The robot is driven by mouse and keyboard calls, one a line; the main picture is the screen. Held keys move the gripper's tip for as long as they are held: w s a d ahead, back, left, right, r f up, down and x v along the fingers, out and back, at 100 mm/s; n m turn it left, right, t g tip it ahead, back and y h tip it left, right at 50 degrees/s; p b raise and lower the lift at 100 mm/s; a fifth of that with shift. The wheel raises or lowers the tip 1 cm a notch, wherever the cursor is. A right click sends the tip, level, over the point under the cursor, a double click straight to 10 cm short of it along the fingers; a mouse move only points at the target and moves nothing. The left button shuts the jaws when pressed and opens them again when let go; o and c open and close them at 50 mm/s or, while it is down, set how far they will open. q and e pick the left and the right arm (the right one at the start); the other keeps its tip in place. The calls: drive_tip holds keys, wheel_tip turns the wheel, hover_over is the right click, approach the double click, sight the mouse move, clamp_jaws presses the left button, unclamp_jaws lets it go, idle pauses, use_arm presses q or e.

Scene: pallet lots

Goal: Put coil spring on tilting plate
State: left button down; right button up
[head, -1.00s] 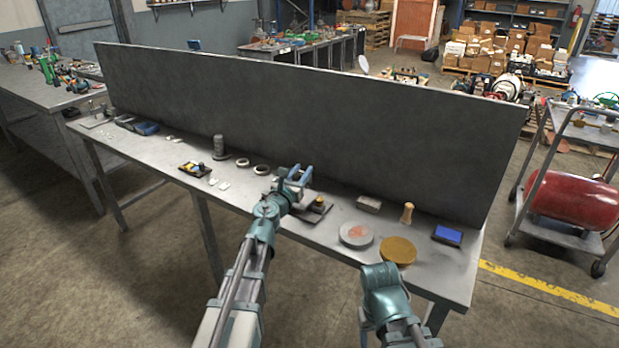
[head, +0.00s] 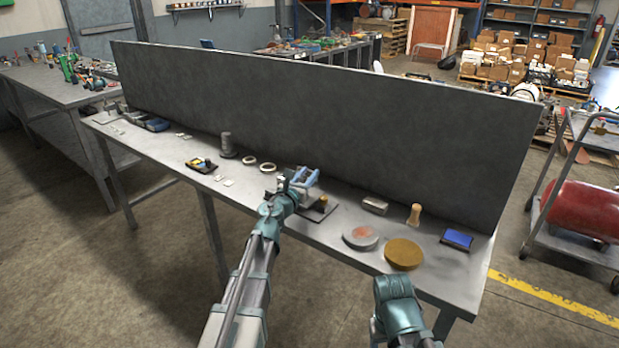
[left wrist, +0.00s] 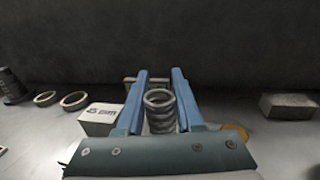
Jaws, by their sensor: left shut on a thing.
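My left gripper (head: 305,178) is over the middle of the bench. In the left wrist view its blue fingers (left wrist: 160,76) are shut on a grey coil spring (left wrist: 160,112), which stands upright between them. The spring is hidden in the head view. Below and right of the gripper is a dark flat plate (head: 314,214) with a small brass-coloured piece on it, partly covered by my gripper. A grey disc with a reddish patch (head: 360,237) and a brown disc (head: 404,254) lie further right. I cannot tell which one is the tilting plate. My right gripper does not show.
A tall dark panel (head: 330,130) stands along the bench's back. A metal block (head: 375,205), wooden peg (head: 415,214) and blue box (head: 457,239) are at right. Two rings (head: 267,167), a grey cylinder (head: 227,145) and a small tray (head: 202,166) are at left. A white box (left wrist: 100,119) is near the gripper.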

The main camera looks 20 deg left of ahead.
use_arm(q)
drive_tip(key=shift+f, duration=0.15)
drive_tip(key=c, duration=0.5)
unclamp_jaws()
drive_tip(key=shift+c, duration=0.2)
drive_tip(key=shift+r, duration=0.25)
drive_tip(key=s, duration=0.4)
drive_tip(key=s+a, duration=0.1)
drive_tip(key=s, duration=0.7)
drive_tip(key=shift+a+f, duration=0.1)
drive_tip(key=shift+a, duration=0.3)
